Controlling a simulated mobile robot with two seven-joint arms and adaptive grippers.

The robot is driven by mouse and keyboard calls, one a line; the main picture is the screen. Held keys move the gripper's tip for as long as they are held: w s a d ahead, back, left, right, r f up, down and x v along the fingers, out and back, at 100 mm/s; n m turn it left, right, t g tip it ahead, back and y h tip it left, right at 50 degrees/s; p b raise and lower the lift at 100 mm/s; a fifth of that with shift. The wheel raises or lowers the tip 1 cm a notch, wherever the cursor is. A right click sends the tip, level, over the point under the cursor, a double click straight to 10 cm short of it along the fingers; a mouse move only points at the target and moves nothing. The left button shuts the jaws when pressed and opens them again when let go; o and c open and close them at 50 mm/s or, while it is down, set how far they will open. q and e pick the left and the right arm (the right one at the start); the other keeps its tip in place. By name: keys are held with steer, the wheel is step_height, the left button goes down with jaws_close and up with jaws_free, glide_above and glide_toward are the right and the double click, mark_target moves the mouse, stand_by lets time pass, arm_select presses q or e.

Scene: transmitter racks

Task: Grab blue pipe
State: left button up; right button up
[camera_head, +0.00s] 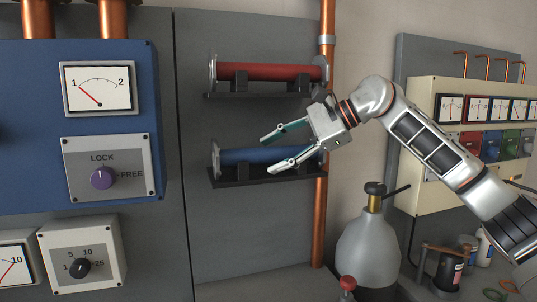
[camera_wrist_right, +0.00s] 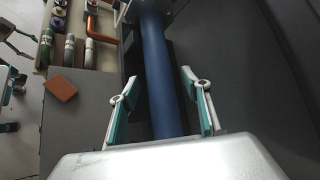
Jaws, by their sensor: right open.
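The blue pipe (camera_head: 240,156) lies level on the lower black wall holder, with a clear round flange at its left end. My right gripper (camera_head: 266,153) reaches in from the right, open, its teal-lined fingers in front of the blue pipe and partly hiding it. In the right wrist view the blue pipe (camera_wrist_right: 157,60) runs up the picture between the two spread fingers (camera_wrist_right: 160,100). I cannot tell whether the fingers touch it. My left gripper is not in view.
A red pipe (camera_head: 265,71) lies on an upper holder just above. A copper pipe (camera_head: 321,215) runs vertically beside the holders' right ends. A grey tank (camera_head: 368,250) stands below my right arm. A blue gauge panel (camera_head: 30,120) is at left.

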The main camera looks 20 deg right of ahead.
jaws_close()
steer(key=shift+r, duration=0.1)
